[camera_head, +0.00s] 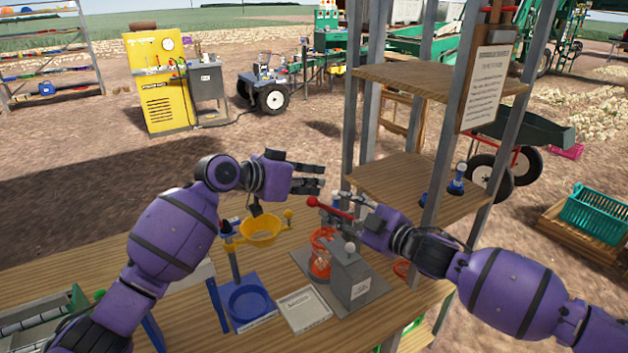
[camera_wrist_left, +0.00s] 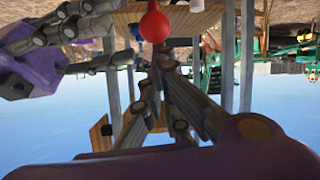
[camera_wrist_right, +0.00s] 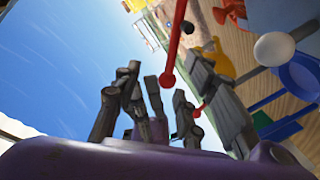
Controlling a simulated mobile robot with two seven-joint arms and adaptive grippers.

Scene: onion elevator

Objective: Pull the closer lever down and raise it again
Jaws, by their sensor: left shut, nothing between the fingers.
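A red lever (camera_head: 335,209) with a red ball end (camera_head: 312,201) lies above the workbench. A red ball and rod also show in the right wrist view (camera_wrist_right: 168,80), and a red ball in the left wrist view (camera_wrist_left: 154,25). My left gripper (camera_head: 318,180) is shut and empty, just above and behind the red ball end. My right gripper (camera_head: 338,208) is at the red lever, its fingers overlapping it in view; grip and contact are unclear. A white-knobbed lever (camera_head: 350,247) stands on a grey box (camera_head: 356,272) below my right gripper.
A yellow funnel (camera_head: 262,232) on a blue stand (camera_head: 248,302) stands left of the grey box. An orange ring-shaped basket (camera_head: 321,255) is beside the box. Wooden shelves (camera_head: 400,178) on metal posts rise behind the right arm. A flat sign (camera_head: 303,309) lies in front.

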